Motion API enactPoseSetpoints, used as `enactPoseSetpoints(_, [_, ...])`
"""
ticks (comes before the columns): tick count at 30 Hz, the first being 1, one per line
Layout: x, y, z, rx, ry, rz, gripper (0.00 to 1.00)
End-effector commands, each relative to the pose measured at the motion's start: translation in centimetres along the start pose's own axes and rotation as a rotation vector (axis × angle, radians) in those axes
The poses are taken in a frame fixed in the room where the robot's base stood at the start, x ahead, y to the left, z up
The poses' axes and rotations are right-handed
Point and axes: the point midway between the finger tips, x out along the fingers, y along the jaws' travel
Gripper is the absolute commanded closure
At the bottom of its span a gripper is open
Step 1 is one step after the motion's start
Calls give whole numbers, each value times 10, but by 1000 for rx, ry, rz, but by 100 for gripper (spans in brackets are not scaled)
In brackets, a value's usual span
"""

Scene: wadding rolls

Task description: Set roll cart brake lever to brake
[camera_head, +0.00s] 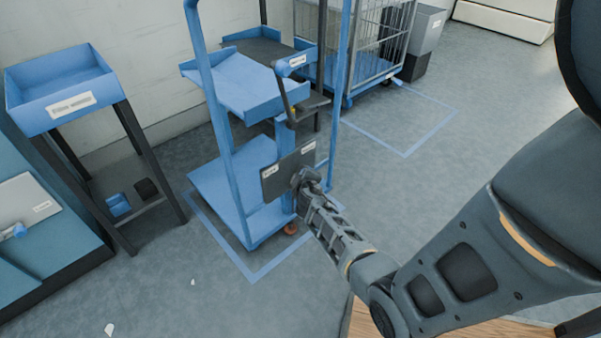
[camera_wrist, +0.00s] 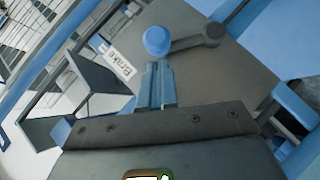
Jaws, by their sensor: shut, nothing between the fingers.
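The blue roll cart (camera_head: 238,180) stands on the floor inside blue tape lines. A dark plate (camera_head: 270,180) on it carries two small white labels, and it also shows in the wrist view (camera_wrist: 235,75). The brake lever (camera_wrist: 185,43) is a dark arm with a blue round knob (camera_wrist: 157,40) at its left end and a dark pivot at its right end. The "Brake" label (camera_wrist: 117,60) is left of the knob. My gripper (camera_wrist: 155,68) is shut and empty, its fingertips just below the knob in the picture; I cannot tell if they touch. In the head view my gripper (camera_head: 303,178) covers the lever.
A blue tray stand (camera_head: 65,88) is at the left. A wire cage cart (camera_head: 372,45) and a grey bin (camera_head: 425,38) stand at the back. The cart's upright posts and shelf are close to my arm. The floor at the right is clear.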

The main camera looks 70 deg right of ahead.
Motion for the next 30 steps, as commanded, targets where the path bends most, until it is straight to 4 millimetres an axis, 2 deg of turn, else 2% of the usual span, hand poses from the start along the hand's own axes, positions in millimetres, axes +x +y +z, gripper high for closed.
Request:
enactPoseSetpoints(6, [4, 7, 5, 54, -3, -53, 100])
enactPoseSetpoints(30, [13, 12, 14, 50, -4, -50, 100])
